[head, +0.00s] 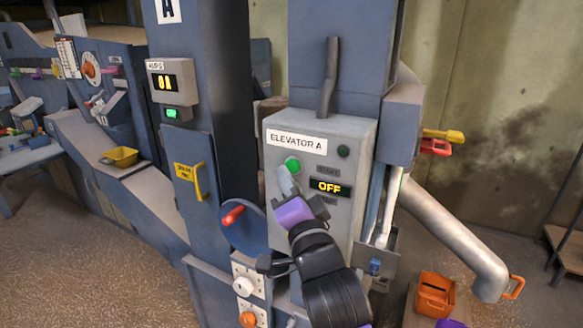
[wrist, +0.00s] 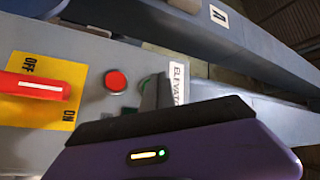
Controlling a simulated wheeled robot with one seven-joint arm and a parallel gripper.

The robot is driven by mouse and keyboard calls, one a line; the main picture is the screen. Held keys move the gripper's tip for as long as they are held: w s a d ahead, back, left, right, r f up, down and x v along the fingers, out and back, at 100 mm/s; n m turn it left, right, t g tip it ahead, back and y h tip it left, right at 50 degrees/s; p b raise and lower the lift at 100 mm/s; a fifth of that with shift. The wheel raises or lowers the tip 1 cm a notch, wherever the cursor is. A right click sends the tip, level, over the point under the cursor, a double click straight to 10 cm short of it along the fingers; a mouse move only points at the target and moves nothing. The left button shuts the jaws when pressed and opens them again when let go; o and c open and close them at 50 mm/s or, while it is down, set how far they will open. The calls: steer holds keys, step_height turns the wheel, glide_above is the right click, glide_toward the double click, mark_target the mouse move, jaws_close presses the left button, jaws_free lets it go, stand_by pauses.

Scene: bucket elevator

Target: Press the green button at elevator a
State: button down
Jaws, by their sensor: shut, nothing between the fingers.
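The elevator A control box (head: 350,200) is a grey box with a white "ELEVATOR A" label (head: 297,141). Its green button (head: 293,164) looks bright green at the upper left of the face, below the label. In the wrist view, only a green edge of the button (wrist: 145,84) shows beside my fingers. My gripper (head: 287,180) is shut and empty, its fingertips just below the green button in the head view. I cannot tell whether they touch it. The display (head: 329,187) on the box reads "OFF".
In the wrist view, a red button (wrist: 116,81) and a red lever (wrist: 35,86) on a yellow OFF/ON plate (wrist: 62,105) are on the box. A blue wheel with a red handle (head: 233,215) is left of my arm. A grey pipe (head: 450,235) slopes down at right.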

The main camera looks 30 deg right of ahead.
steer(key=shift+w+d, duration=0.25)
steer(key=shift+d, duration=0.1)
steer(key=shift+w+d, duration=0.3)
steer(key=shift+d, duration=0.15)
stand_by(1.0)
stand_by(0.4)
steer(key=shift+s+a+b, duration=0.5)
steer(key=shift+s+a, duration=0.1)
steer(key=shift+a, duration=0.15)
steer(key=s+a+b, duration=0.1)
steer(key=a, duration=0.1)
steer(key=s+a+b, duration=0.1)
steer(key=s+a, duration=0.1)
steer(key=shift+b, duration=0.35)
